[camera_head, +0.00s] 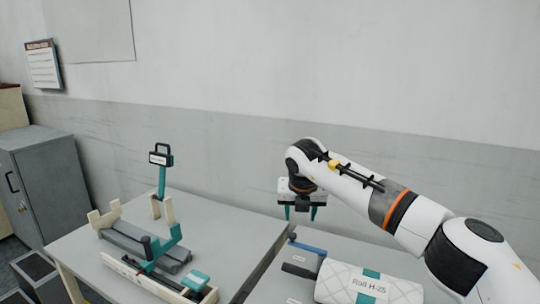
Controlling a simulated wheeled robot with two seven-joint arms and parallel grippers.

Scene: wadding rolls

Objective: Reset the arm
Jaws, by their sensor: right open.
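My right arm reaches in from the right, and my right gripper (300,212) points down with its two teal fingers apart. It is empty and hangs above the back of the right-hand table. A white quilted roll with a teal band and the label "Roll H-25" (343,280) lies on that table, in front of and to the right of the gripper, not touching it. My left gripper is not in view.
A wooden and teal rolling device (172,238) with grey rollers stands on the left table (75,245). A blue-handled tool (308,247) lies near the right table's left edge. A grey cabinet (45,180) stands at the far left, before the wall.

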